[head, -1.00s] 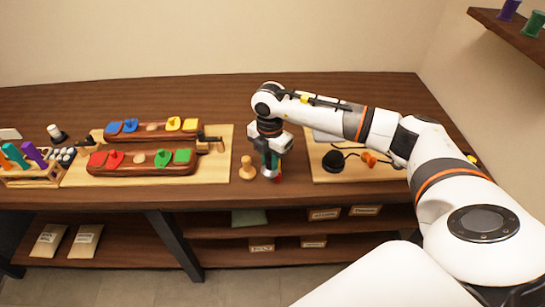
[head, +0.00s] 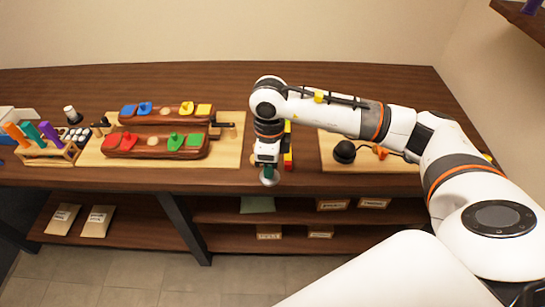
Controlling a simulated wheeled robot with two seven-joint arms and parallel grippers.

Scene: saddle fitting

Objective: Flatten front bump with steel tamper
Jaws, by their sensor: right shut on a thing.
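The front saddle (head: 155,154) is a dark red-brown wooden bar with red and green pieces. A pale round bump (head: 153,143) sits in its middle. My right gripper (head: 267,167) is well to the right of it, near the table's front edge. It is shut on a tool, seemingly the steel tamper (head: 269,178), with a little green and a grey rounded lower end showing. My gripper hides the rest of the tool. I cannot tell whether its end touches the table. My left gripper is out of view.
A rear saddle (head: 166,117) with blue and yellow pieces stands behind the front one on a light board (head: 225,155). A tool rack (head: 45,155) stands at left. A red and yellow object (head: 288,155) is just beside my right gripper. A black knob (head: 344,151) is at right.

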